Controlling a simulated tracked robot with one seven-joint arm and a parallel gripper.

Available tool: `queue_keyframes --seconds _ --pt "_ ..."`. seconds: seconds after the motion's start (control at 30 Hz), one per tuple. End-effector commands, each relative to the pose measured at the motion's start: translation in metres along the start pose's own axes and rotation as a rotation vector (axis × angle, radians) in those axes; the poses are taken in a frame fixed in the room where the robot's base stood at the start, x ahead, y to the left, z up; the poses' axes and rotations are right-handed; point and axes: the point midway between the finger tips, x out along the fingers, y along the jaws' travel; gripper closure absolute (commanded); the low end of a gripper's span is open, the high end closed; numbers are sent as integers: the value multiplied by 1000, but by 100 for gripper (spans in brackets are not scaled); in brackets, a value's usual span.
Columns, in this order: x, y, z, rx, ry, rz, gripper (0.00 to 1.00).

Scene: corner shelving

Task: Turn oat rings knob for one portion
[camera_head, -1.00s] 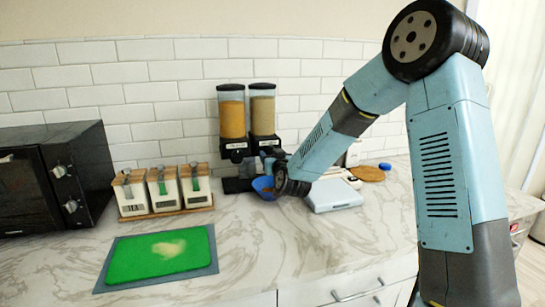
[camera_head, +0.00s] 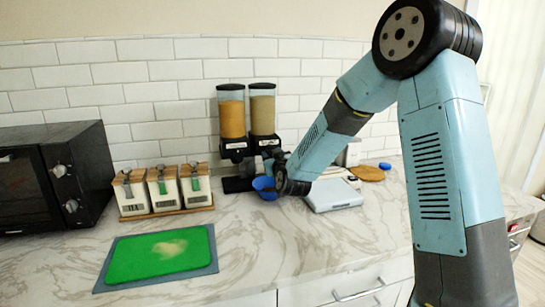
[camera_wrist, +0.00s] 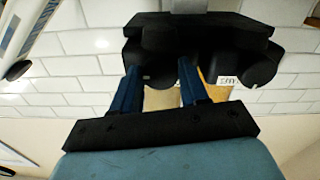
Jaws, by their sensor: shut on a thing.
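Two cereal dispensers stand against the tiled wall: the left one (camera_head: 231,116) holds orange-yellow cereal, the right one (camera_head: 262,112) holds tan cereal. Their front labels are too small to read. My gripper (camera_head: 266,164) is at the front of the right dispenser and partly hides its lower body. In the wrist view, my two blue fingers (camera_wrist: 158,72) reach up to a black dispenser base (camera_wrist: 195,35) and are shut on its knob, which is mostly hidden. A blue bowl (camera_head: 264,188) is just below the gripper, partly covered by my wrist.
A black microwave (camera_head: 55,178) stands further left. A green board (camera_head: 160,254) lies in front. A pale flat device (camera_head: 334,195) lies right of my wrist. The middle counter is clear.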

Motion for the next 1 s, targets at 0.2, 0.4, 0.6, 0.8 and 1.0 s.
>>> queue_keyframes --seconds 0.2,0.4,0.6,0.8,1.0 --pt "0 0 0 -13 -1 -1 86" --pt "0 0 0 -12 -1 -1 50" --pt "0 0 0 -12 -1 -1 31" --pt "0 0 0 -12 0 -1 31" --pt "-10 0 0 -13 0 -1 31"
